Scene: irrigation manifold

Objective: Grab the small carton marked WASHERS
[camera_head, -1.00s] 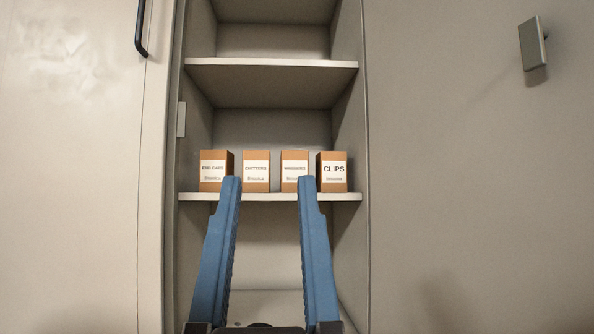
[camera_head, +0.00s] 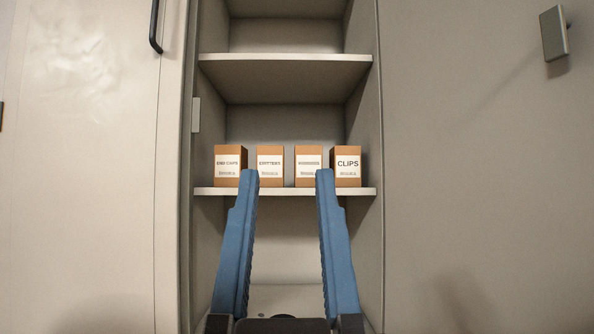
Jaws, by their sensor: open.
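The WASHERS carton (camera_head: 308,160) is a small brown box with a white label, third from the left in a row on the cabinet shelf. Its label print is small and hard to read. My gripper (camera_head: 287,177) is open, with two blue fingers pointing toward the row. The right fingertip overlaps the lower right edge of the WASHERS carton. Nothing is between the fingers; I cannot tell their exact distance from the row.
The EMITTERS carton (camera_head: 270,163) stands left of the WASHERS carton, and the CLIPS carton (camera_head: 347,163) stands right, with narrow gaps. The shelf (camera_head: 285,191) lies under the row; an empty upper shelf (camera_head: 285,58) is above. Cabinet side walls flank the opening.

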